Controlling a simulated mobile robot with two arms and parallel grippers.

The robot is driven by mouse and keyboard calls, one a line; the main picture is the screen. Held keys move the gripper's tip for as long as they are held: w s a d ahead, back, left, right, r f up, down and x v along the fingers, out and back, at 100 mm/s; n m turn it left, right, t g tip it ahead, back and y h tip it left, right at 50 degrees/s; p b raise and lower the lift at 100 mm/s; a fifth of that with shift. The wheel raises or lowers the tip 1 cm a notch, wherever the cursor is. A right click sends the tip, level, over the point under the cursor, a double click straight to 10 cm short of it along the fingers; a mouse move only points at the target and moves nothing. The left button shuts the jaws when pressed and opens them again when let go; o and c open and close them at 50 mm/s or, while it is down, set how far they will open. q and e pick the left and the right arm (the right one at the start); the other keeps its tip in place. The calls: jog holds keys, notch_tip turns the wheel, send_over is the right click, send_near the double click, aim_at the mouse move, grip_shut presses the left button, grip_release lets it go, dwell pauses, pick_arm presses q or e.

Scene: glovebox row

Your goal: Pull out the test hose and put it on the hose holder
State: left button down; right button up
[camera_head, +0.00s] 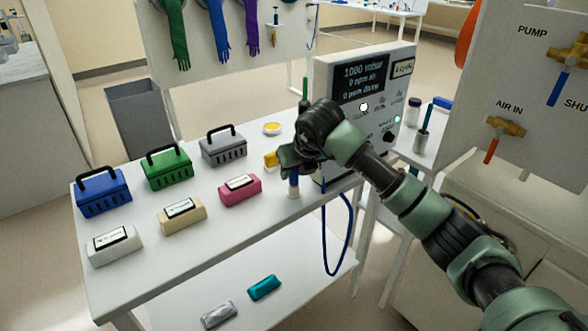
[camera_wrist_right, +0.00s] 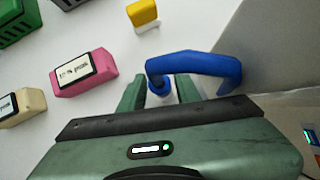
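The test hose (camera_head: 348,247) is blue and hangs in a loop at the table's front edge, below the instrument. In the wrist view a thick blue hose piece (camera_wrist_right: 205,65) arches from between my fingers to the right. My right gripper (camera_head: 289,165) is at the table top, and in the wrist view (camera_wrist_right: 160,92) its two fingers stand on either side of the hose end. Whether they press on it is not clear. A blue upright piece on a white stub (camera_head: 293,191) shows just below the gripper. I cannot tell for sure which part is the hose holder. My left gripper is not in view.
The instrument (camera_head: 350,75) with a display stands close behind the right gripper. Pink (camera_head: 240,190), beige (camera_head: 182,215) and white (camera_head: 114,245) labelled blocks, and blue (camera_head: 102,192), green (camera_head: 166,168) and grey (camera_head: 223,147) carriers stand to the left. A yellow block (camera_wrist_right: 143,13) is nearby.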

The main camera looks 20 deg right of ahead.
jog(key=shift+o, duration=0.7)
jog(key=shift+w, duration=0.1)
jog(key=shift+r, duration=0.3)
jog(key=p+v, duration=0.3)
jog(key=v, duration=0.4)
jog(key=shift+s+p, duration=0.25)
jog(key=shift+p, duration=0.1)
